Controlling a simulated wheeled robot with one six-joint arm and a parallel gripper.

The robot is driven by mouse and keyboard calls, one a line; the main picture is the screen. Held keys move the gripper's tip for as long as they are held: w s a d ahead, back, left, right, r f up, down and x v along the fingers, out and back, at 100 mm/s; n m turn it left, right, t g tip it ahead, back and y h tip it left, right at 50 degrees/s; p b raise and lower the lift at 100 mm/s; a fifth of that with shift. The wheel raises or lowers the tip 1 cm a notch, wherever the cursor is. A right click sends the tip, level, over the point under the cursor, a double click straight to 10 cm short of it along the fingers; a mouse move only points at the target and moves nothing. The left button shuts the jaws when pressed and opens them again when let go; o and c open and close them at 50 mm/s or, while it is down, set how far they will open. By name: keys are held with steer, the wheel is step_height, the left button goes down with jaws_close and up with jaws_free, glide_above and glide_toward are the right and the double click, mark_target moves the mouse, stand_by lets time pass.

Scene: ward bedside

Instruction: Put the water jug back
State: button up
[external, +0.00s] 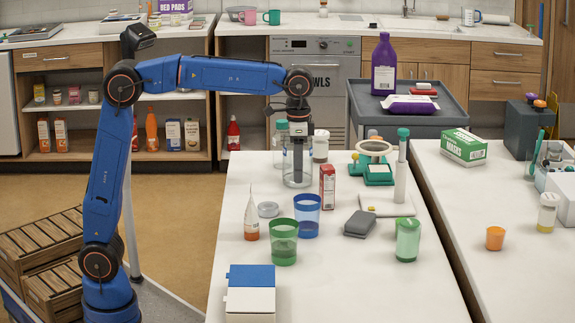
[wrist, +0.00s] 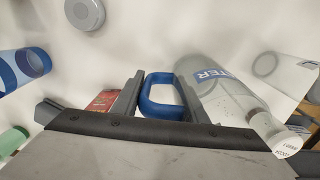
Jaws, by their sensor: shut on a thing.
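The water jug (external: 297,179) is a clear cylinder standing upright at the back left of the white table in the external view. In the wrist view the jug (wrist: 222,97) shows a blue label with the letters "TER" and a blue loop handle (wrist: 161,113). My gripper (external: 297,163) points straight down at the jug. In the wrist view my gripper (wrist: 160,88) has the blue handle between its two fingers and is shut on it. I cannot tell whether the jug's base touches the table.
A red-and-white box (external: 327,187) stands close to the jug, also beside the left finger (wrist: 103,100). A white-capped bottle (external: 321,146) and a teal-capped bottle (external: 281,152) are close behind. Blue (external: 307,221) and green (external: 284,246) cups stand in front.

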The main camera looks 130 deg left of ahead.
steer(key=shift+f, duration=0.15)
steer(key=o, duration=1.5)
steer(key=shift+c, duration=0.2)
step_height(320, 180, up, 12)
steer(key=shift+s+a+f, duration=0.1)
steer(key=shift+a+f, duration=0.05)
steer(key=shift+r, duration=0.3)
